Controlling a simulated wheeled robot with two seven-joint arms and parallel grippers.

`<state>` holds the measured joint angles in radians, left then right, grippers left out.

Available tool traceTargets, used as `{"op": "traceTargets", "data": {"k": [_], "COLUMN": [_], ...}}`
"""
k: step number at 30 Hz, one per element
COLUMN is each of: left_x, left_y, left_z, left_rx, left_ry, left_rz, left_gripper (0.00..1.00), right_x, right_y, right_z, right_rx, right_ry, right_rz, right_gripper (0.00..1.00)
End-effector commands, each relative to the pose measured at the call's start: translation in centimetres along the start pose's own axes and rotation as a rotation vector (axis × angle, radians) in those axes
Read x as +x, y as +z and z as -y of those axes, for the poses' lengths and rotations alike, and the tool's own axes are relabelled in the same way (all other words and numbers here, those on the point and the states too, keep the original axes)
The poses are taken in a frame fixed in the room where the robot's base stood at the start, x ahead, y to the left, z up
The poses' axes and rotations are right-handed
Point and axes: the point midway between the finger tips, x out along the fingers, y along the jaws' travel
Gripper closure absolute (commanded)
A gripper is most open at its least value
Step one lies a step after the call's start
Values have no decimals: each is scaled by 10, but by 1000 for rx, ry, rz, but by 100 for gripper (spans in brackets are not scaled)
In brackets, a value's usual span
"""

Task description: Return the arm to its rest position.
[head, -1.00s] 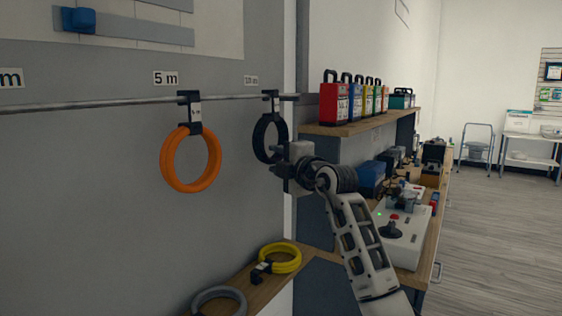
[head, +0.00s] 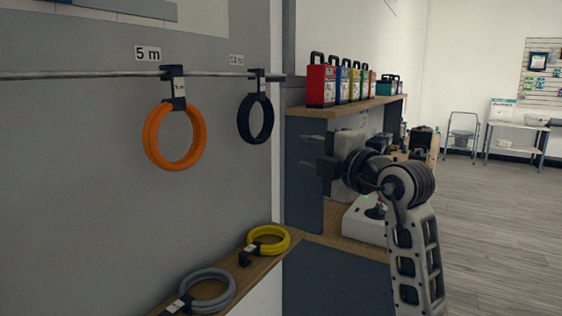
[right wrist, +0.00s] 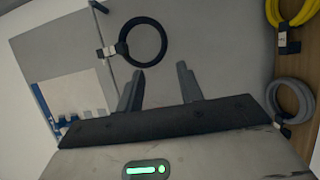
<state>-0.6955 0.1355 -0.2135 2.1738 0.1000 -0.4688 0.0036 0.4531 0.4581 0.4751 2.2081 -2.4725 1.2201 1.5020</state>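My right gripper (head: 322,164) is raised in front of the shelf unit, right of the hanging rail (head: 90,75). In the right wrist view its two fingers (right wrist: 158,86) stand apart with nothing between them. A black cable coil (head: 255,119) hangs from the rail by a black clip, left of the gripper and apart from it. The black coil also shows beyond the fingers in the right wrist view (right wrist: 161,52). An orange coil (head: 150,140) hangs under the "5 m" label. My left gripper is not in view.
A yellow coil (head: 282,243) and a grey coil (head: 228,290) lie on a wooden ledge (head: 215,272) below. Several coloured cases, a red one (head: 321,86) first, stand on the upper shelf (head: 345,107). A grey-white box (head: 362,225) sits lower down. Open floor (head: 500,230) lies to the right.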

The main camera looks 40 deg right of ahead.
Motion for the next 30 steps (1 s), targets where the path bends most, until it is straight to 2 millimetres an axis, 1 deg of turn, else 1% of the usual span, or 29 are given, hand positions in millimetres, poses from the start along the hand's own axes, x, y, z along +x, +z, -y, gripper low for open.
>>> {"op": "traceTargets", "data": {"k": [7,8,10,11,14,15,17,18,20,21,23,26,27,29,30], "left_x": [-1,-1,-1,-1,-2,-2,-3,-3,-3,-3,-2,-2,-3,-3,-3], "left_y": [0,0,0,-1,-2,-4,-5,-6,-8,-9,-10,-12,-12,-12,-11], "left_z": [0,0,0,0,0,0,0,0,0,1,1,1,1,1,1], "left_rx": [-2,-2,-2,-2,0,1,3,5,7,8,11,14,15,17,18], "left_ry": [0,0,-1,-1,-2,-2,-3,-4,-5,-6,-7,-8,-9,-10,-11], "left_rz": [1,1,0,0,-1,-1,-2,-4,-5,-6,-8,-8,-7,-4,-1], "left_gripper": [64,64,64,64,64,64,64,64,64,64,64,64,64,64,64], "right_x": [-1,-1,2,4,7,5,-3,-10,-20,-26,-33,-40,-42,-48,-55], "right_y": [-1,-3,-16,-25,-73,-97,-129,-147,-165,-173,-177,-175,-172,-171,-172], "right_z": [0,1,8,12,33,43,56,63,73,81,95,132,153,192,222], "right_rx": [-1,-2,-7,-11,-1,24,95,162,287,382,537,808,913,1060,1151], "right_ry": [0,0,3,7,42,70,124,162,216,245,274,262,232,157,87], "right_rz": [-4,-13,-63,-100,-294,-387,-514,-581,-644,-661,-650,-543,-473,-351,-259], "right_gripper": [63,63,63,63,63,63,63,63,63,63,63,63,63,63,63]}}
